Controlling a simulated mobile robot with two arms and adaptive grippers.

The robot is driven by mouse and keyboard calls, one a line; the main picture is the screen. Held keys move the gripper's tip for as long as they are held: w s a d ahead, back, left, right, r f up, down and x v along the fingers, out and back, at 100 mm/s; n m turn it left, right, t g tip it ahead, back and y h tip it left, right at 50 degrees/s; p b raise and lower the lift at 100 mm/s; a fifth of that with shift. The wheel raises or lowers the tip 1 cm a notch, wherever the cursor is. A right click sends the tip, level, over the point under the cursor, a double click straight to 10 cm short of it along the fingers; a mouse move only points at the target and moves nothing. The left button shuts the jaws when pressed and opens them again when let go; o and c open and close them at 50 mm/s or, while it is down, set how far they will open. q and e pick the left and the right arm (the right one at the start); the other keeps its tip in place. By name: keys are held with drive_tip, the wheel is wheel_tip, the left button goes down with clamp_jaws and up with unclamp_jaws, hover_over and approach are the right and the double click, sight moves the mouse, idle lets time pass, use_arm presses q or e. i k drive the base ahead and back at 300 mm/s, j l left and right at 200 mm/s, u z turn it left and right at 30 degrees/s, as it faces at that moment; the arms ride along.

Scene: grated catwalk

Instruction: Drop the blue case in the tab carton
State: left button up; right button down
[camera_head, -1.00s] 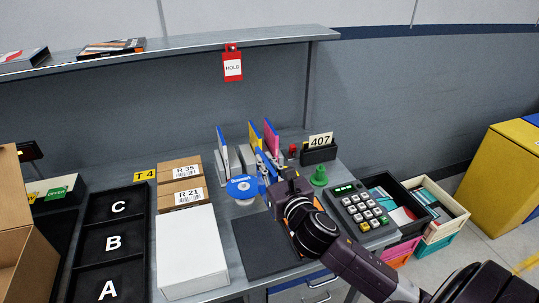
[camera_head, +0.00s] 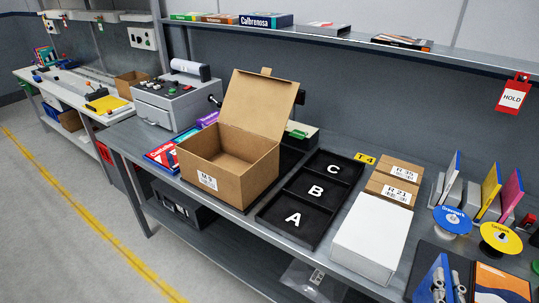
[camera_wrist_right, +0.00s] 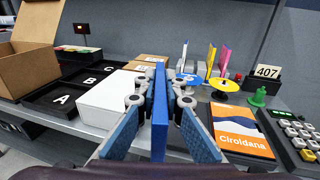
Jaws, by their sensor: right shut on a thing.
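The tab carton is an open brown cardboard box (camera_head: 255,178) with its flap lid raised and a small tab on the lid's top edge. Its inside looks empty. It also shows at the left of the right wrist view (camera_wrist_right: 22,72). My right gripper (camera_head: 442,288) is low at the right in the head view, shut on the blue case (camera_wrist_right: 160,112). The case is thin and stands on edge between the fingers, above the bench and to the right of the white box. My left gripper is not in view.
A black tray marked A, B, C (camera_head: 308,192) lies right of the carton. Beyond it are a white box (camera_head: 371,237) and small cartons (camera_head: 392,182). An orange case (camera_wrist_right: 240,132), spools and a keypad (camera_wrist_right: 299,130) are at the right. A shelf (camera_head: 340,36) runs above.

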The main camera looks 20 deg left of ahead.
sight(228, 162)
drive_tip(key=k+u, duration=0.3)
drive_tip(key=k+j+u, duration=0.1)
drive_tip(key=u, duration=0.25)
drive_tip(key=i+l+u, duration=0.55)
drive_tip(key=u, duration=0.15)
drive_tip(key=i+l, duration=0.75)
drive_tip(key=l, duration=0.1)
